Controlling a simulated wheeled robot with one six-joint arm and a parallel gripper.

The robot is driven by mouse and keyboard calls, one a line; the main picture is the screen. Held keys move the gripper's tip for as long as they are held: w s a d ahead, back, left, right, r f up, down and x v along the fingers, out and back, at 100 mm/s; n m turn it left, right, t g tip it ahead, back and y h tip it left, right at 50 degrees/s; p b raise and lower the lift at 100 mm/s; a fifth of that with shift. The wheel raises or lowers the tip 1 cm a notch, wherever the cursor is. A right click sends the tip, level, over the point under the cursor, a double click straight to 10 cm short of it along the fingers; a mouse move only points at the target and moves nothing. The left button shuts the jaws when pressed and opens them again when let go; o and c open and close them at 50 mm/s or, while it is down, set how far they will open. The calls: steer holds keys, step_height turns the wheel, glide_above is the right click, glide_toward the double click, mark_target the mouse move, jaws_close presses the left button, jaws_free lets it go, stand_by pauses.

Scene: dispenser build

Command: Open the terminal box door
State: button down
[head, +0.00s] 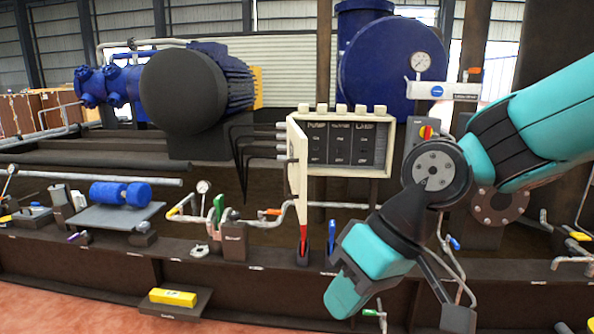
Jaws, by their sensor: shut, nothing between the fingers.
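The cream terminal box (354,182) stands in the middle of the picture, with dark labelled modules inside. Its door (297,165) is swung open at the left side and shows nearly edge-on, so the box front is uncovered. A small dark handle shows on the door's outer left side. My gripper (346,296) is at the lower end of my teal arm, below and in front of the box, apart from the door. It is shut and holds nothing. My wrist covers part of the area right of the box.
Red (303,240) and blue (332,238) upright handles stand below the box. A green-handled valve (219,207) and pipes are left of them. A yellow block (173,297) lies low at left. Open floor shows at bottom left.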

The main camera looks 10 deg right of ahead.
steer(key=w+d+r+m+t+y+p, duration=0.2)
steer(key=w+m+t+y+p, duration=0.15)
steer(key=w, duration=0.75)
steer(key=w+d+r+m+t+y+p, duration=0.2)
steer(key=w+m+p, duration=0.15)
steer(key=w, duration=0.75)
steer(key=w+d+f+m+t+p, duration=0.1)
steer(key=w+d+m+t+p, duration=0.1)
steer(key=w+d+m+t, duration=0.4)
steer(key=w+d+f+m+t+p, duration=0.2)
steer(key=w+d+p, duration=0.15)
steer(key=d, duration=0.45)
steer(key=s+a+x, duration=0.2)
steer(key=x, duration=1.1)
steer(key=shift+f+b, duration=0.25)
steer(key=shift+b, duration=0.2)
steer(key=shift+a+g, duration=0.1)
steer(key=shift+g, duration=0.15)
